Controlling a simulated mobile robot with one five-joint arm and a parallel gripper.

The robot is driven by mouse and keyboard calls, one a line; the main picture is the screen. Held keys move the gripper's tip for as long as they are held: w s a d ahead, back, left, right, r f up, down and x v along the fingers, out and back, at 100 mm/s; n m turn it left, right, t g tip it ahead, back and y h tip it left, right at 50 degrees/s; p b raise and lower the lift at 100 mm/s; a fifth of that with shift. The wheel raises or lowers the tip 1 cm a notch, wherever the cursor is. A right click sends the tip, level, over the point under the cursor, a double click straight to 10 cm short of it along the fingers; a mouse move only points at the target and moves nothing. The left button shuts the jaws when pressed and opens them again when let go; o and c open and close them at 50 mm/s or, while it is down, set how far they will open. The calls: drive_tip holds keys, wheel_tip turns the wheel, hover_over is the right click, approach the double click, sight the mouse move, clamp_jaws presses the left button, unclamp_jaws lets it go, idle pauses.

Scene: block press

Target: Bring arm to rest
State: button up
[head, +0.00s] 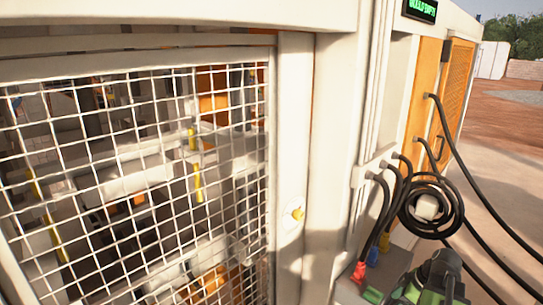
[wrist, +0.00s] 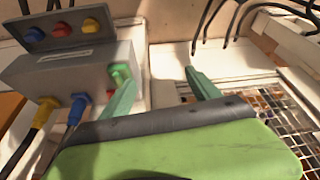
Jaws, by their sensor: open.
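My gripper (wrist: 160,76) is open in the wrist view, with two green fingers spread apart and nothing between them. Its left finger is close to a green plug (wrist: 120,73) on a grey connector box (wrist: 70,66); I cannot tell whether they touch. Part of my green and dark arm end shows at the bottom right of the head view, and its fingers are not clear there.
The box carries a yellow plug (wrist: 46,102) and a blue plug (wrist: 77,106). Black hoses (head: 432,207) hang coiled on the machine's side. A white mesh guard (head: 150,150) covers the left. Open ground lies at the far right.

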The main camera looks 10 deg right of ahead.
drive_tip(key=w+a+f+m+g+h, duration=0.1)
drive_tip(key=w+a+m, duration=0.1)
drive_tip(key=a, duration=1)
drive_tip(key=w+a+m+g+h, duration=0.1)
drive_tip(key=w+a+m, duration=0.2)
drive_tip(key=a, duration=0.9)
drive_tip(key=w+a+f+m+g+h, duration=0.1)
drive_tip(key=w+a+m, duration=0.2)
drive_tip(key=a, duration=0.9)
drive_tip(key=shift+w+f+g+b, duration=0.3)
drive_tip(key=shift+w+b, duration=0.05)
drive_tip(key=shift+w, duration=0.15)
